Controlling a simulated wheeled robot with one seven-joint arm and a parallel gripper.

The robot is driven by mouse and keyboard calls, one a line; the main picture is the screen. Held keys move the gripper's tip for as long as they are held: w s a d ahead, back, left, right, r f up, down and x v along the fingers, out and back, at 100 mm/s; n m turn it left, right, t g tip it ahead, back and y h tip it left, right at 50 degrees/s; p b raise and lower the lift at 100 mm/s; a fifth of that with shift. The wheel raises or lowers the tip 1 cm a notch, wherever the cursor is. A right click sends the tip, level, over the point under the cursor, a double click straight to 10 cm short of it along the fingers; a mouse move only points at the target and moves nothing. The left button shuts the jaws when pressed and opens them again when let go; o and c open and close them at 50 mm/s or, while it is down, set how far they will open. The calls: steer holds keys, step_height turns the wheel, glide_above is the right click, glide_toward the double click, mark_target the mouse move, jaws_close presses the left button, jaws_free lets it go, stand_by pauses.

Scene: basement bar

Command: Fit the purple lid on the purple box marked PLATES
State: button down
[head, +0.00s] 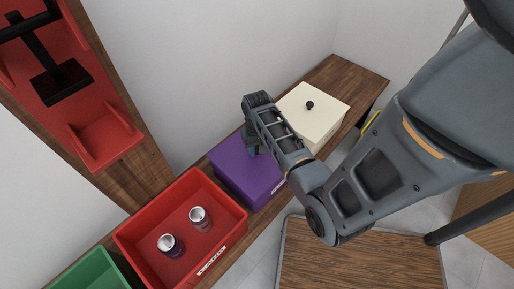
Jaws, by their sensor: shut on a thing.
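The purple box (253,196) stands on the wooden bench between the red bin and a cream box. A small part of a pale label shows low on its front, too small and covered to read. The purple lid (230,160) lies over the box top and looks about level with its rim; I cannot tell whether it is fully seated. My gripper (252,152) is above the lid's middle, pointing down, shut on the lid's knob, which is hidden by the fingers. My arm covers the right part of the lid and box.
A red bin (133,234) with two cans (200,218) (172,245) is left of the purple box. A green bin (92,272) is at the lower left. The cream box (318,103) with a black knob stands close on the right. A wall rises behind the bench.

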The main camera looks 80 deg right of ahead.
steer(key=c, duration=0.7)
jaws_free()
steer(key=shift+r+p, duration=0.45)
steer(key=shift+r, duration=3.45)
